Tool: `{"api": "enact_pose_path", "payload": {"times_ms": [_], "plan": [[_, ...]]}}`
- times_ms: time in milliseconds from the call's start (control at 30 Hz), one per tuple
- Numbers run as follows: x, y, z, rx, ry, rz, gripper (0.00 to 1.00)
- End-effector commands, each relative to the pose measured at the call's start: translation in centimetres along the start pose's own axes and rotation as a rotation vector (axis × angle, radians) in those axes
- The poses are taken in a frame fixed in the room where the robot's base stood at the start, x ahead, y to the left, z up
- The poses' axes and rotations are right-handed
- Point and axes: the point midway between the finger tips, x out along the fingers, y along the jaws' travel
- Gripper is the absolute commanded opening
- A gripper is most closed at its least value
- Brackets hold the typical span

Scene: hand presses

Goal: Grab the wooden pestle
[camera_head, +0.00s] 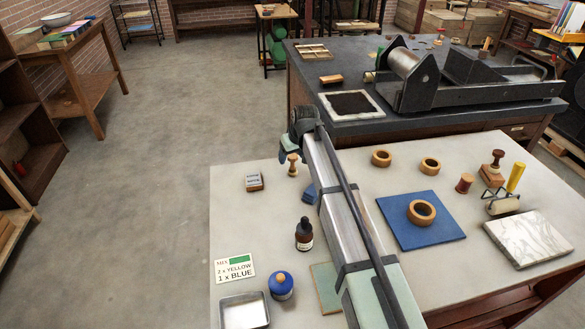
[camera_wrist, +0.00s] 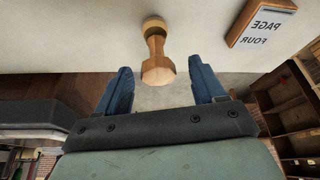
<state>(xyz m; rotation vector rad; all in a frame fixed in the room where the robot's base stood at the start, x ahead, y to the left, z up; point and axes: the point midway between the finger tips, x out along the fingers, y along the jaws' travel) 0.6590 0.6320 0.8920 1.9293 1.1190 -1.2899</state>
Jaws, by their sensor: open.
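The wooden pestle (camera_head: 293,164) stands upright on the pale table, near its far left edge. It is light wood with a narrow waist, and in the wrist view it shows at the top centre (camera_wrist: 156,48). My gripper (camera_wrist: 160,70) is open, its two blue fingers apart on either side of the pestle's near end in the picture. I cannot tell whether they touch it or how far off it is.
A block marked "PAGE FOUR" (camera_wrist: 262,22) lies beside the pestle. A dropper bottle (camera_head: 304,234), a blue jar (camera_head: 281,286) and a metal tray (camera_head: 244,311) stand nearer. A dark press table (camera_head: 420,122) stands behind.

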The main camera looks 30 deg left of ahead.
Motion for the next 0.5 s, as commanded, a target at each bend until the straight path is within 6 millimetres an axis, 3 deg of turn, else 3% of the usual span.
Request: {"api": "enact_pose_path", "payload": {"times_ms": [200,433,500], "plan": [[2.6,0.1,0.1,0.000,0.000,0.000,0.69],[2.8,0.1,0.2,0.000,0.001,0.000,0.69],[2.8,0.1,0.2,0.000,0.001,0.000,0.64]]}}
